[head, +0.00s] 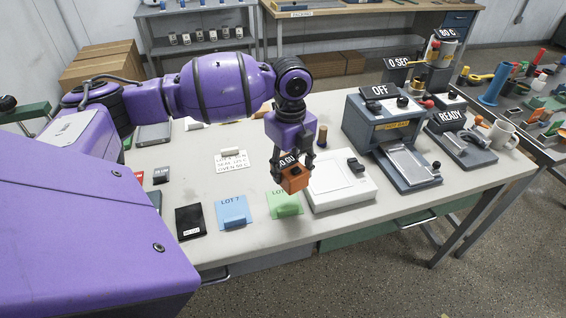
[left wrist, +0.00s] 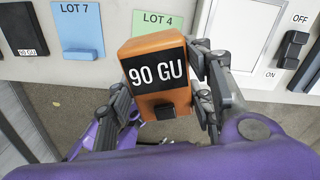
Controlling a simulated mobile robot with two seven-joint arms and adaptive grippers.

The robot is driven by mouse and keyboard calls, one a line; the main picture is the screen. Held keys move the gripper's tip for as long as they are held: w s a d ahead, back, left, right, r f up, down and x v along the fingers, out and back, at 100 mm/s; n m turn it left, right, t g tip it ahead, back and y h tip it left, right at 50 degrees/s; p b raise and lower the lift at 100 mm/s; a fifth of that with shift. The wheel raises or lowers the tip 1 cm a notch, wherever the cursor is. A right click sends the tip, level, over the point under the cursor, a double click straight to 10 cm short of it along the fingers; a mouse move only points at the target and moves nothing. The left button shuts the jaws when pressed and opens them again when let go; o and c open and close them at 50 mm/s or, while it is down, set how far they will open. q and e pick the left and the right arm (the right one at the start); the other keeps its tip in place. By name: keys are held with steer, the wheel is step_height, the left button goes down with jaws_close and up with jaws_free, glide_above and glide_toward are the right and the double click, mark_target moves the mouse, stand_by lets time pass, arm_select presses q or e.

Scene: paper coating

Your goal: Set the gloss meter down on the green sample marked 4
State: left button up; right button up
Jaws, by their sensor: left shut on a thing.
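The gloss meter (head: 296,180) is an orange block with a black face; in the left wrist view the gloss meter (left wrist: 158,95) reads 90 GU. My left gripper (head: 293,168) is shut on it, with a finger on each side, and it also shows in the left wrist view (left wrist: 160,88). The green sample marked LOT 4 (head: 284,207) lies near the table's front edge. In the left wrist view the green sample (left wrist: 165,20) is partly hidden behind the meter. The meter appears raised above the table; the exact gap cannot be told. My right gripper is not in view.
A blue LOT 7 sample (head: 232,215) and a black plate (head: 190,224) lie left of the green one. A white boxy device (head: 338,192) stands close on its right. A grey machine (head: 385,130) marked OFF stands further right. A white card (head: 231,161) lies behind.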

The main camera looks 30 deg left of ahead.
mark_target(283, 159)
arm_select(q)
steer(key=m, duration=0.1)
steer(key=a+m, duration=0.1)
steer(key=w+a+m, duration=0.1)
steer(key=shift+a+f+m, duration=0.25)
steer(key=shift+f+m, duration=0.05)
steer(key=shift+f, duration=0.05)
steer(key=shift+w+a+f+m, duration=0.1)
steer(key=shift+a+f+m, duration=0.05)
steer(key=shift+m, duration=0.15)
steer(key=shift+f+b, duration=0.4)
steer(key=shift+f, duration=0.3)
step_height(283, 159, down, 4)
steer(key=shift+r+b, duration=0.25)
steer(key=shift+b, duration=0.65)
steer(key=shift+f+b, duration=0.4)
steer(key=shift+f, duration=1.35)
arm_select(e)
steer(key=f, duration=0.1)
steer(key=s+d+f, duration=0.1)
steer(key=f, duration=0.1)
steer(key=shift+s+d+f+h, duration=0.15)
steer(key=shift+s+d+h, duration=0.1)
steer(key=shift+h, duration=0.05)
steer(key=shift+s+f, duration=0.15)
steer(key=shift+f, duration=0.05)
